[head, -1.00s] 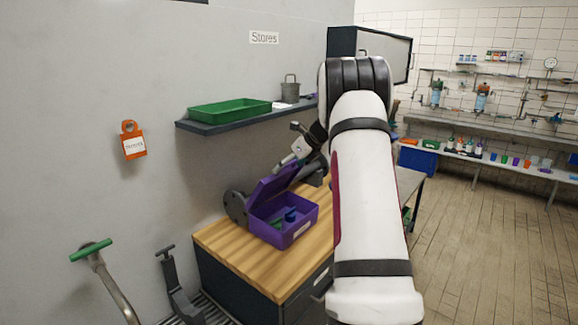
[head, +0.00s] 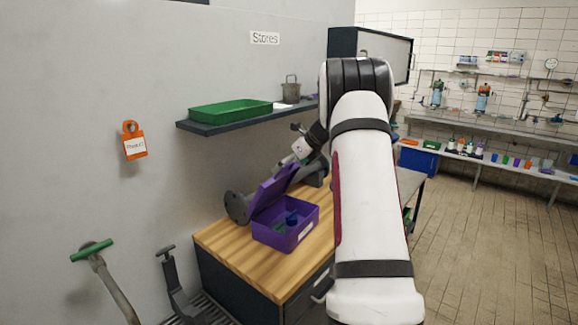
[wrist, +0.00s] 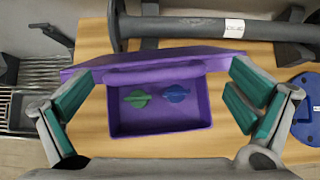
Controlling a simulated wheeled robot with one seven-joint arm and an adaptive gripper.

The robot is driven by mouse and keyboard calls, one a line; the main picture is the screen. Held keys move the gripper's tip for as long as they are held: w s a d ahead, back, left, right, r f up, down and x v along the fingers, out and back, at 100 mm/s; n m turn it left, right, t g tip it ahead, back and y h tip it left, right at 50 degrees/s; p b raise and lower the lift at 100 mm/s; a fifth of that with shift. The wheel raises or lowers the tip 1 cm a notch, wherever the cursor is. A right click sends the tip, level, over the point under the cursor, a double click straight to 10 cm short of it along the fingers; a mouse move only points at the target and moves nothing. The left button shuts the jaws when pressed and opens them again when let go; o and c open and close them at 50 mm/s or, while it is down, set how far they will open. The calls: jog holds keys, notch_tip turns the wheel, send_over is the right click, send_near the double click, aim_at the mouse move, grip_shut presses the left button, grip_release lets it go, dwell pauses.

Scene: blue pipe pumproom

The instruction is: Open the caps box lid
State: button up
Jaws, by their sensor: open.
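The purple caps box (head: 286,236) stands on the wooden worktop, its lid (head: 272,190) raised and tilted up at the wall side. In the wrist view the lid (wrist: 160,58) shows as a narrow band along the far side of the open box (wrist: 160,127). A green cap (wrist: 137,97) and a blue cap (wrist: 176,94) lie inside. My gripper (wrist: 167,75) is open and empty, its teal-padded fingers spread to either side of the box. In the head view my gripper (head: 300,150) is by the lid's upper edge; contact is unclear.
The worktop (head: 225,247) has bare wood around the box. A dark flanged pipe (head: 238,207) lies behind it, along the wall. A shelf (head: 225,127) with a green tray (head: 230,110) is above. A round blue thing (wrist: 308,122) is at the right in the wrist view.

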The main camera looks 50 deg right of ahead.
jog(key=v, duration=1.2)
jog(key=shift+a, duration=0.1)
